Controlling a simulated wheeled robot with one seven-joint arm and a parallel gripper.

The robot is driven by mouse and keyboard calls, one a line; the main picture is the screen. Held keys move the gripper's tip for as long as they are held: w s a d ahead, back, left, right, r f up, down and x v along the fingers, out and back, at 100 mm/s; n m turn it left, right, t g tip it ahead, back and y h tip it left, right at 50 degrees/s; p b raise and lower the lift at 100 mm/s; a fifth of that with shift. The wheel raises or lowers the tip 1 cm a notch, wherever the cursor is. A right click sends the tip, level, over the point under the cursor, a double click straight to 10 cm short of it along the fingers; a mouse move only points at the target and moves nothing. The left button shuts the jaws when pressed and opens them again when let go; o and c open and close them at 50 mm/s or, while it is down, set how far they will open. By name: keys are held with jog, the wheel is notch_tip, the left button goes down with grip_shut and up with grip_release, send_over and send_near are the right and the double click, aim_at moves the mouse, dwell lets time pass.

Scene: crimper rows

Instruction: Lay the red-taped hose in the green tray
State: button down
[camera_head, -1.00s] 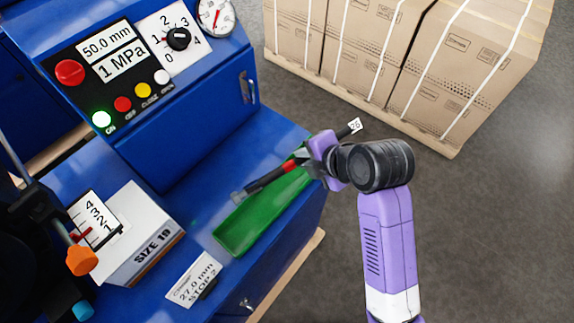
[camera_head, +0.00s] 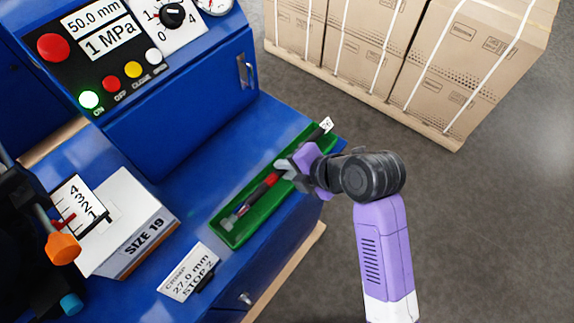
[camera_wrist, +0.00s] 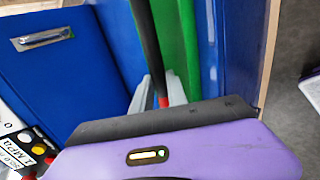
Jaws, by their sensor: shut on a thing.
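The red-taped hose (camera_head: 270,180) is a dark hose with a red band, a metal fitting at its lower-left end and a white tag reading 26 at its upper-right end. The green tray (camera_head: 229,236) is long and narrow and lies on the blue machine's ledge. My gripper (camera_head: 286,172) is shut on the hose near the red band. The hose lies along the tray, within its outline in the head view; whether it touches the tray floor I cannot tell. In the wrist view the dark hose (camera_wrist: 146,40) runs up from my fingers (camera_wrist: 160,92) beside the green tray wall (camera_wrist: 188,40).
The blue control cabinet (camera_head: 185,110) rises behind. Strapped cartons (camera_head: 420,60) stand on a pallet at the upper right. Grey floor is clear at right.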

jog(key=shift+f, duration=0.7)
jog(key=shift+f+b, duration=0.25)
jog(key=shift+b, duration=0.2)
jog(key=c, duration=1.2)
grip_release()
jog(key=shift+c, duration=0.2)
jog(key=shift+s+f, duration=0.1)
jog(key=shift+s+d+f, duration=0.1)
jog(key=shift+f, duration=0.15)
jog(key=shift+r+p, duration=2.4)
jog(key=shift+r, duration=1)
jog(key=shift+w, duration=0.2)
